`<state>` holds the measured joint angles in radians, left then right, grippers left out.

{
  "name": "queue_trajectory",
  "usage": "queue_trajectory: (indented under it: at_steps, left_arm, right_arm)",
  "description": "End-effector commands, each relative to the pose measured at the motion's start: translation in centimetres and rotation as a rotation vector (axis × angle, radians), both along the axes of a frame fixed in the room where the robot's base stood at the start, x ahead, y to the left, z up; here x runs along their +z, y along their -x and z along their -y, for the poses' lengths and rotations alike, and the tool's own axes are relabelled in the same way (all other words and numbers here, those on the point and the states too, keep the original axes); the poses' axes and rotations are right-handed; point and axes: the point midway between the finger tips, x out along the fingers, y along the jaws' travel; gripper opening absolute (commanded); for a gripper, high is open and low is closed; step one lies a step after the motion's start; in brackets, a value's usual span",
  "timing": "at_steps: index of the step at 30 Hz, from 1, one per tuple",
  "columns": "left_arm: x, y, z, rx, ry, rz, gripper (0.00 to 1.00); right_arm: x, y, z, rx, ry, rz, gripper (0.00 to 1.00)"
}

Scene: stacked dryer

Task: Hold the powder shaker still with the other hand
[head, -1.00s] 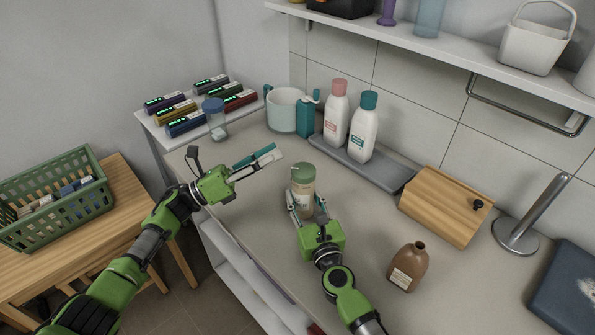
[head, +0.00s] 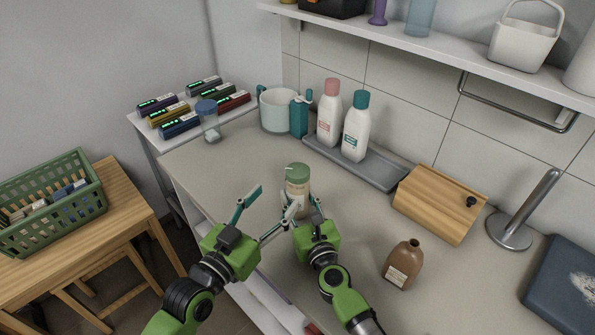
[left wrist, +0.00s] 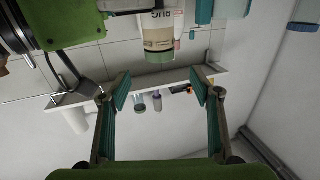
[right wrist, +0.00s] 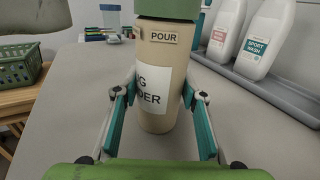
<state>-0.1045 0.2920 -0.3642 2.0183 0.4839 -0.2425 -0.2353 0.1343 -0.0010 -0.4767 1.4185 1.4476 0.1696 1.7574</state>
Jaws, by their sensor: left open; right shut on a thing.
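The powder shaker (head: 298,186) is a beige canister with a green lid, upright on the counter. My right gripper (head: 303,207) is shut on its body from the near side. In the right wrist view its pads (right wrist: 157,98) flank the shaker (right wrist: 157,55), and the labels "POUR" and "…DER" show. My left gripper (head: 269,207) is open and empty, left of the shaker, with one finger near or against the shaker's left side. In the left wrist view the scene is upside down; the shaker (left wrist: 160,35) is beyond the open fingers (left wrist: 160,88), not between them.
A brown bottle (head: 404,264) stands at right, near a wooden box (head: 437,204). Behind are a grey tray (head: 385,176) with two white bottles, a teal dispenser (head: 299,117) and a pale mug (head: 277,111).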

Motion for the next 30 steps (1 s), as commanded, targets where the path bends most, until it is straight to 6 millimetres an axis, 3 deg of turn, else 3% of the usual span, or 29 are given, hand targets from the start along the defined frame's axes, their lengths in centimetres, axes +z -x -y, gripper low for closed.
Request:
queue_trajectory:
  at_steps: [12, 18, 30]
  left_arm:
    - [0.2, -6.7, 3.8, 0.0, 0.001, 0.003, 0.58]
    - [0.1, -9.2, 5.2, 0.0, -0.001, 0.003, 0.58]
    - [0.1, -10.1, 5.7, 0.0, -0.004, 0.003, 0.58]
  right_arm:
    - [0.1, 0.0, 0.0, 0.0, 0.0, 0.001, 0.13]
    - [0.0, 0.0, 0.0, 0.0, 0.0, 0.001, 0.13]
    - [0.0, 0.0, 0.0, 0.0, 0.0, 0.001, 0.13]
